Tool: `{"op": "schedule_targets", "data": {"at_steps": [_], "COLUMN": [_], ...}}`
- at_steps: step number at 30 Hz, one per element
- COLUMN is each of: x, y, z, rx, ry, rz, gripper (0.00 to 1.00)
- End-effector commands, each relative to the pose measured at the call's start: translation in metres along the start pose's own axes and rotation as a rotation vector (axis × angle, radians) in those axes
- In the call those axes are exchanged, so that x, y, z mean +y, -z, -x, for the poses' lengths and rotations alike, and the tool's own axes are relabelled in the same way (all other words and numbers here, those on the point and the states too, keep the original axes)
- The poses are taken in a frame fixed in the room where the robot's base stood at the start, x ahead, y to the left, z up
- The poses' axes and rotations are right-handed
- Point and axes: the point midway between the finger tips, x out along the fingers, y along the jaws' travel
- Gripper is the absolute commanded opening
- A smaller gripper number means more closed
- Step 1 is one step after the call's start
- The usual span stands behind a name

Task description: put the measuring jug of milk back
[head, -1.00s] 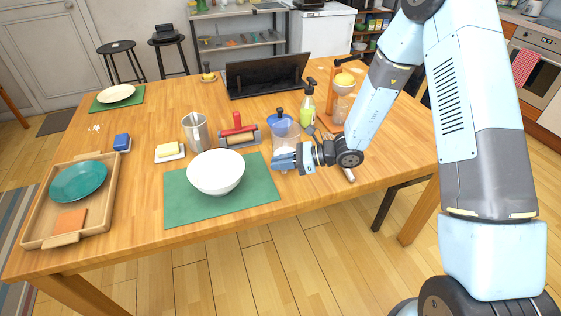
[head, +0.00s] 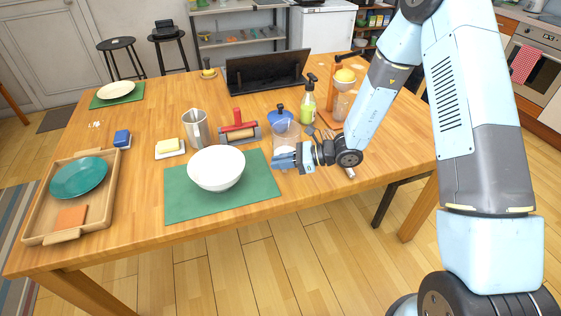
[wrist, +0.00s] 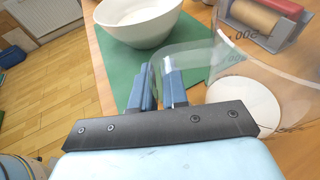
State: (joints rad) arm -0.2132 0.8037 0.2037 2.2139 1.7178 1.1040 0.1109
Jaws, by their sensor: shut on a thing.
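The measuring jug (head: 288,134) is clear, with dark scale marks and white milk low inside. In the wrist view, the jug (wrist: 205,60) fills the right side, and its milk (wrist: 243,103) shows as a white oval. My gripper (head: 284,159) is at the jug's near side in the head view. In the wrist view, the blue fingers (wrist: 160,85) are close together at the jug's left edge, shut on it. The exact grip point and the jug's underside are hidden, so I cannot tell how far it is from the table.
A white bowl (head: 216,167) stands on a green mat (head: 190,205) left of the jug. A blue-topped item (head: 280,112) stands behind the jug, partly covered by it.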

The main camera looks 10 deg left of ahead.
Motion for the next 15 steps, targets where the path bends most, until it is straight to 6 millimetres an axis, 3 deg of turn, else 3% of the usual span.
{"op": "schedule_targets", "data": {"at_steps": [1, 2, 9, 15], "x": [-0.0001, -0.0002, -0.0001, 0.0], "y": [0.0004, 0.0002, 0.0002, 0.0003], "z": [-0.0002, -0.0002, -0.0001, -0.0001], "rx": [-0.001, -0.001, 0.0, 0.0], "ry": [0.0, 0.0, 0.0, 0.0], "rz": [0.0, 0.001, 0.0, 0.0], "gripper": [0.0, 0.17, 0.4, 0.44]}}
